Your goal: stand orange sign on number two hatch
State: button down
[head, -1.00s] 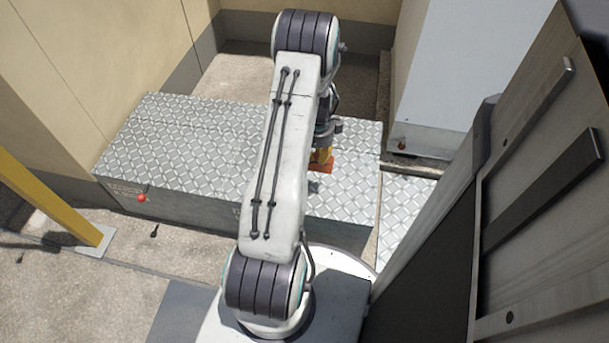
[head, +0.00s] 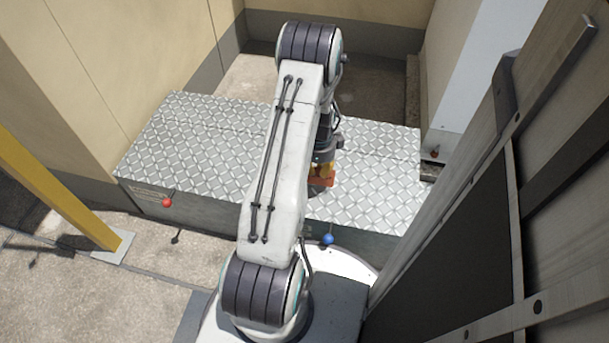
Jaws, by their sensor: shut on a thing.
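My gripper (head: 323,167) is partly hidden behind my arm. It points down over the diamond-plate top and is shut on the orange sign (head: 321,182), of which only a small part shows. I cannot tell whether the sign touches the plate. The silver diamond-plate hatch top (head: 200,135) covers a long low grey box. A red ball (head: 167,203) is on its front at the left and a blue ball (head: 328,239) is at the front, right of my arm. A small label by the red ball is unreadable. I cannot tell which part is number two.
A yellow post (head: 60,190) stands at the left on a grey foot plate. A beige wall (head: 110,70) rises behind the box at the left. A large grey panelled unit (head: 480,220) stands close on the right. Concrete floor (head: 100,290) is open at front left.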

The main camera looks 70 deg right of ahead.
aim_at(318, 177)
jog(key=shift+s+f+b, duration=0.1)
jog(key=shift+f+b, duration=1.3)
jog(key=shift+f, duration=0.7)
jog(key=shift+r, duration=0.1)
jog(key=c, duration=1.3)
grip_release()
jog(key=r+p, duration=0.1)
jog(key=r, duration=0.3)
jog(key=r+p, duration=0.2)
jog(key=r, duration=0.2)
jog(key=r+p, duration=0.2)
jog(key=r, duration=0.2)
jog(key=shift+a, duration=0.3)
